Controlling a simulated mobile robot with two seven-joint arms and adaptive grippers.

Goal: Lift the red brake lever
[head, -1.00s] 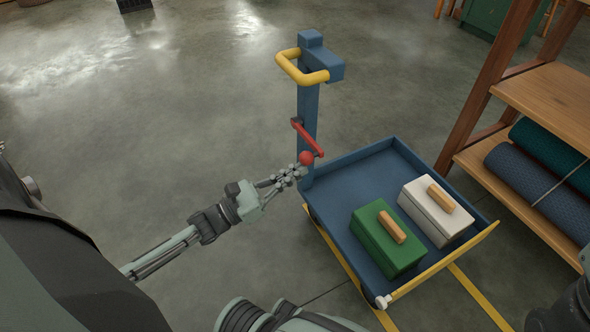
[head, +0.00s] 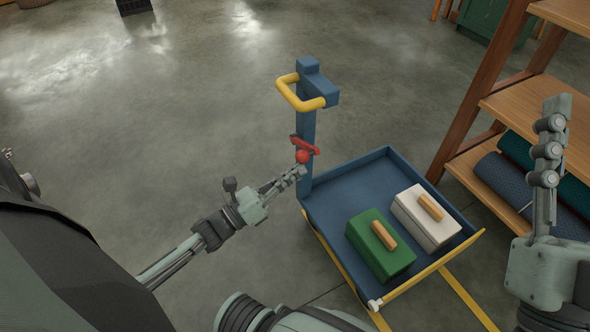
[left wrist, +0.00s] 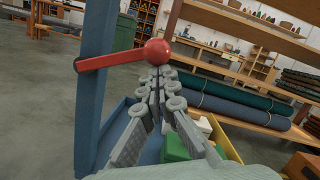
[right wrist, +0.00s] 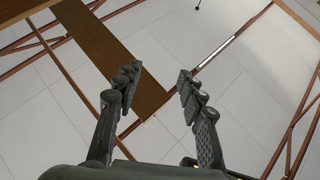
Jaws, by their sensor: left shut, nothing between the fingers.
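The red brake lever (head: 305,144) is on the blue post (head: 307,115) of a cart, with a round red knob (head: 303,157) at its end. In the left wrist view the lever (left wrist: 108,60) is close to level, rising slightly from its pivot to the knob (left wrist: 157,51). My left gripper (head: 300,171) is shut and empty. Its fingertips (left wrist: 160,74) are just under the knob; I cannot tell if they touch it. My right gripper (head: 556,108) is raised at the right, away from the lever. In the right wrist view it is open and empty (right wrist: 157,75).
The blue cart bed (head: 340,195) carries a green box (head: 370,252) and a white box (head: 418,224) with wooden handles. A yellow handle (head: 287,92) tops the post. A wooden shelf (head: 540,110) with rolls stands at the right. The floor left of the cart is clear.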

